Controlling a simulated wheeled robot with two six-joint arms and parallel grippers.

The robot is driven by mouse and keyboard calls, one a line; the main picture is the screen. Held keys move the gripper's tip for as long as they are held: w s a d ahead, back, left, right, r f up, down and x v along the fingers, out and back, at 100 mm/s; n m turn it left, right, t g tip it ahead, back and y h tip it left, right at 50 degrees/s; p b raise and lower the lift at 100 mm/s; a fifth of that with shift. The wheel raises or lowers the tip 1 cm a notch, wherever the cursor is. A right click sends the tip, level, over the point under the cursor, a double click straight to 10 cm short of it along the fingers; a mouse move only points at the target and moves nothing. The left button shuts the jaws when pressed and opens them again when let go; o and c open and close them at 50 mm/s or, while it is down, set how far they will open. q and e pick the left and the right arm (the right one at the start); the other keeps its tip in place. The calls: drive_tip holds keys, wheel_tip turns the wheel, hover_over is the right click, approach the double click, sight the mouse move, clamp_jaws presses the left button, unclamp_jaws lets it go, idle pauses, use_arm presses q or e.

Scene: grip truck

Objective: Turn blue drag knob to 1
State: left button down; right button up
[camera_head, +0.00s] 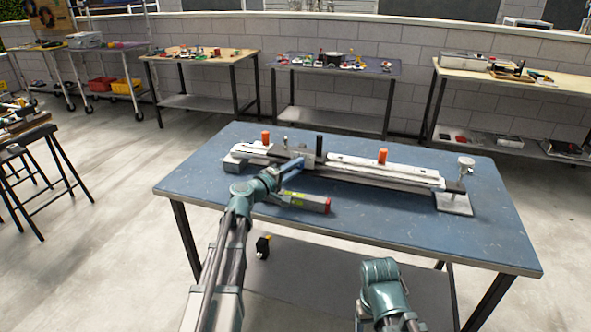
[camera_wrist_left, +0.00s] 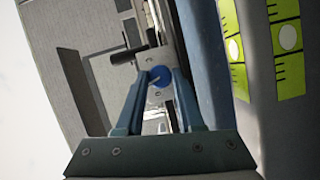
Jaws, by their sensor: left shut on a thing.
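A long grey and white rail device (camera_head: 385,171) lies across the blue table. My left gripper (camera_head: 294,164) reaches its left part, beside an upright block. In the left wrist view, the round blue knob (camera_wrist_left: 161,77) sits on a pale plate between my left gripper's two fingertips (camera_wrist_left: 161,84), which are shut on it. A dark mark shows on the knob; I cannot read a number by it. In the head view the knob is hidden by the gripper. My right arm shows at the bottom of the head view, but its gripper is not seen.
A grey bar (camera_head: 305,202) with yellow-green marks and a red end lies on the blue table (camera_head: 400,230), close to my left gripper. Orange knobs (camera_head: 382,156) and a black post (camera_head: 319,144) stand up from the device. The table's front right is clear.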

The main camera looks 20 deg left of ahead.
use_arm(q)
drive_tip(key=shift+s, duration=0.1)
drive_tip(key=c, duration=0.5)
unclamp_jaws()
drive_tip(key=shift+c, duration=0.2)
